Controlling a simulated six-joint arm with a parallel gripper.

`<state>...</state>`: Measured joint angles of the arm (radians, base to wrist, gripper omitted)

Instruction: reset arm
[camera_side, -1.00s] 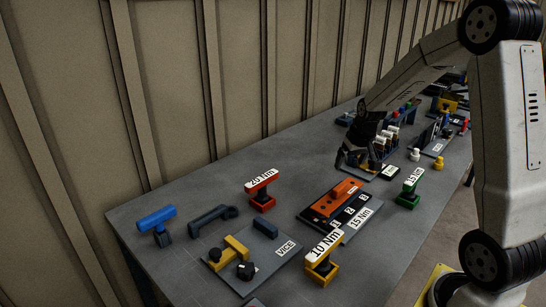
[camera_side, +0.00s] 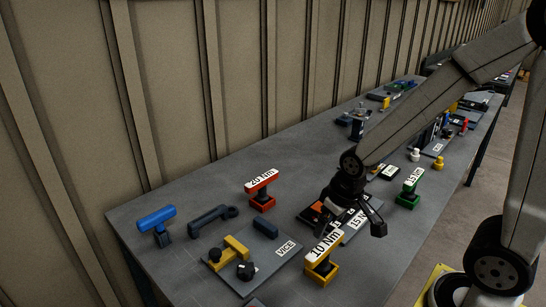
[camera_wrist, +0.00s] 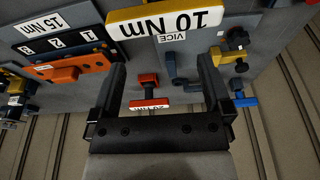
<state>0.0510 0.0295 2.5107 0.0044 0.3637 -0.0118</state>
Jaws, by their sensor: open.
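My gripper (camera_side: 355,222) is open and empty. In the side view it hangs above the workbench (camera_side: 150,208), over the black and orange plate labelled 15 Nm (camera_side: 310,214), and covers much of it. In the wrist view my two fingers (camera_wrist: 160,75) stand wide apart. The red 20 Nm tool (camera_wrist: 149,85) shows in the gap between them, some way off, and the yellow 10 Nm tool (camera_wrist: 165,22) shows past the tips. I cannot tell the exact height of my gripper.
The yellow 10 Nm tool (camera_side: 322,268) stands close to my gripper. The green tool (camera_side: 408,196) stands to its right. The red 20 Nm tool (camera_side: 262,200) and the vice plate (camera_side: 275,262) are to the left. A ribbed wall (camera_side: 170,90) runs behind the bench.

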